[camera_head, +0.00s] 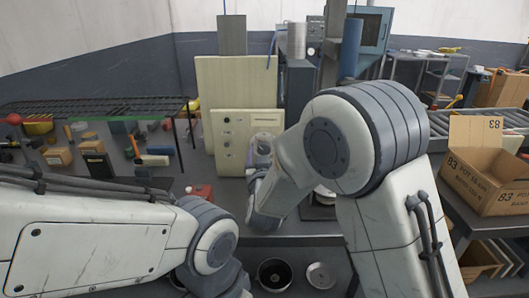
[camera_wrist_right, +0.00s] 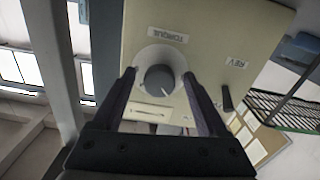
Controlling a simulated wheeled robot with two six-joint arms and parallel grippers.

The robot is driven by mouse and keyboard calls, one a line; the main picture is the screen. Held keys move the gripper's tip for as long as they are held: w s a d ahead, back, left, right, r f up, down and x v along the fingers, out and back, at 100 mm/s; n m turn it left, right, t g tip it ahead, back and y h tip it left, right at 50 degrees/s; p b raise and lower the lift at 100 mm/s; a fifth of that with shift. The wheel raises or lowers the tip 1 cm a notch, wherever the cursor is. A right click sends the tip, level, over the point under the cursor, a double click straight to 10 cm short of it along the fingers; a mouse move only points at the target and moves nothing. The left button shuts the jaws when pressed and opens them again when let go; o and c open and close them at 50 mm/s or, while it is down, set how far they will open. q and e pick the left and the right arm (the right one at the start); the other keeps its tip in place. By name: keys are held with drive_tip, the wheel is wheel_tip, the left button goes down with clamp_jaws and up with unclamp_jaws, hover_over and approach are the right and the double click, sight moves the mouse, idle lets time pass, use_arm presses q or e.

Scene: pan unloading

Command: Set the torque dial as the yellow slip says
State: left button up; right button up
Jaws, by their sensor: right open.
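The torque dial (camera_wrist_right: 158,79) is a dark grey round knob on a pale disc, on a cream panel (camera_wrist_right: 215,40) that also shows in the head view (camera_head: 231,165). The upside-down label TORQUE (camera_wrist_right: 168,34) is above it in the wrist view. A thin light mark on the knob points toward the lower right of that view. My right gripper (camera_wrist_right: 160,77) is open, with its fingers on either side of the dial; I cannot tell whether they touch it. In the head view my right arm hides the dial. My left gripper is out of view. I cannot make out a yellow slip.
A REV label (camera_wrist_right: 237,62) and a small dark lever (camera_wrist_right: 227,98) are beside the dial. A dark pan (camera_head: 273,274) and a round lid (camera_head: 321,275) lie in front. A red object (camera_head: 200,191) stands below the panel. A cardboard box (camera_head: 485,180) is at right.

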clamp_jaws()
drive_tip(key=m+b, duration=0.2)
drive_tip(key=shift+f+b, duration=0.15)
drive_tip(key=shift+b, duration=0.15)
drive_tip(key=m+b, duration=0.3)
drive_tip(key=shift+a+b, duration=0.1)
drive_tip(key=shift+b, duration=0.25)
drive_tip(key=m+b, duration=0.2)
drive_tip(key=m, duration=0.1)
drive_tip(key=shift+r+m+b, duration=0.2)
drive_tip(key=shift+m+b, duration=0.3)
drive_tip(key=shift+b, duration=0.15)
